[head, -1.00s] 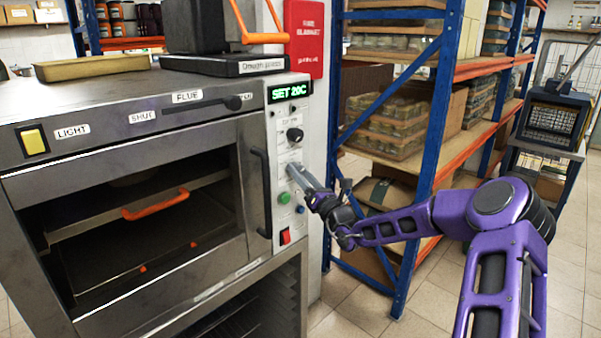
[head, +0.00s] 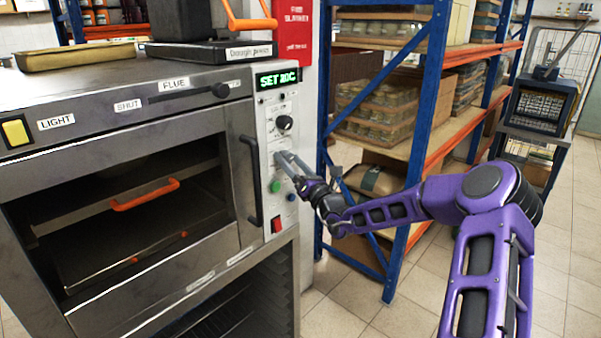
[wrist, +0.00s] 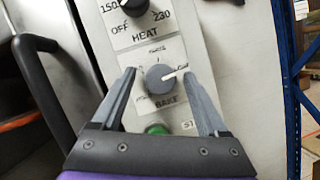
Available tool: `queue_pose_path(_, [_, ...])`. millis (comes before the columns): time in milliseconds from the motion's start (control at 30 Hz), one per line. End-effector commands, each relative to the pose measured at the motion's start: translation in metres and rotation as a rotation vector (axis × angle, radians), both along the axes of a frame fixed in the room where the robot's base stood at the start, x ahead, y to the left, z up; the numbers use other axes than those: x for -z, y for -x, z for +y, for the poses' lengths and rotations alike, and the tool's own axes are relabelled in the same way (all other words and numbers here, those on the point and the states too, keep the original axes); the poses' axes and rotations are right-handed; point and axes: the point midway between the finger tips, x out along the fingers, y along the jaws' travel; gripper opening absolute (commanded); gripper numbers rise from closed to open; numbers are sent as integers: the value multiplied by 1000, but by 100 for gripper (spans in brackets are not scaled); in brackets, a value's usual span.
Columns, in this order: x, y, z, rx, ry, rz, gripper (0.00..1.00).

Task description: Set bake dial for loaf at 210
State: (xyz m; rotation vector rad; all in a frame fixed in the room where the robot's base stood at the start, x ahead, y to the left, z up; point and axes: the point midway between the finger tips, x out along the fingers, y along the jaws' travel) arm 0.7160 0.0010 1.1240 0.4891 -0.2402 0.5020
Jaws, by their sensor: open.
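The bake dial (wrist: 160,79) is a grey round knob with a white pointer, on a white plate marked BAKE. Its pointer aims to the right and slightly up in the wrist view. My gripper (wrist: 159,73) is open, with one finger on each side of the dial; I cannot tell whether either finger touches it. In the head view my gripper (head: 284,156) is at the oven's control panel and hides most of this dial. The green display (head: 278,79) above reads what looks like SET 20C.
The black heat dial (wrist: 128,5) sits just above the bake dial. A green button (head: 275,187) and a red switch (head: 277,224) are below. The oven's door handle (head: 251,180) stands out to the left. A blue-framed shelf (head: 413,150) stands to the right.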

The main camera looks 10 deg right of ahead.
Motion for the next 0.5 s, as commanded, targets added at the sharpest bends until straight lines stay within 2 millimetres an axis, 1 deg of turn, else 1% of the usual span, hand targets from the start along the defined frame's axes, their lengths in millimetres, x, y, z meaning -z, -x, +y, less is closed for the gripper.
queue_pose_path(167, [9,21,-11,2,1,3,77])
queue_pose_path(500, [37,92,-45,3,1,3,77])
